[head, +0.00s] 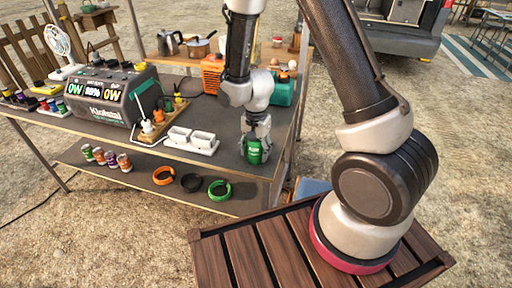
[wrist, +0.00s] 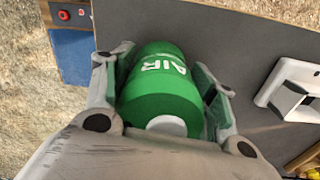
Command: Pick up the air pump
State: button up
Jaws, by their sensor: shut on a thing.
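The air pump is a green cylinder with white "AIR" lettering and a pale round end, and it fills the middle of the wrist view (wrist: 162,95). In the head view the air pump (head: 254,156) is over the front right part of the dark table top. My gripper (wrist: 160,88) has one finger on each side of the pump and is shut on it. In the head view my gripper (head: 256,142) comes down on the pump from above. I cannot tell whether the pump touches the table.
A white double tray (head: 192,140) is left of the gripper. A black power station (head: 112,95) stands farther left. An orange box (head: 212,74) and a teal box (head: 283,88) stand behind.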

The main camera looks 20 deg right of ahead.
notch_tip(320, 180, up, 10)
jog(key=shift+r, duration=0.1)
dwell(0.5)
jog(key=shift+d, duration=0.1)
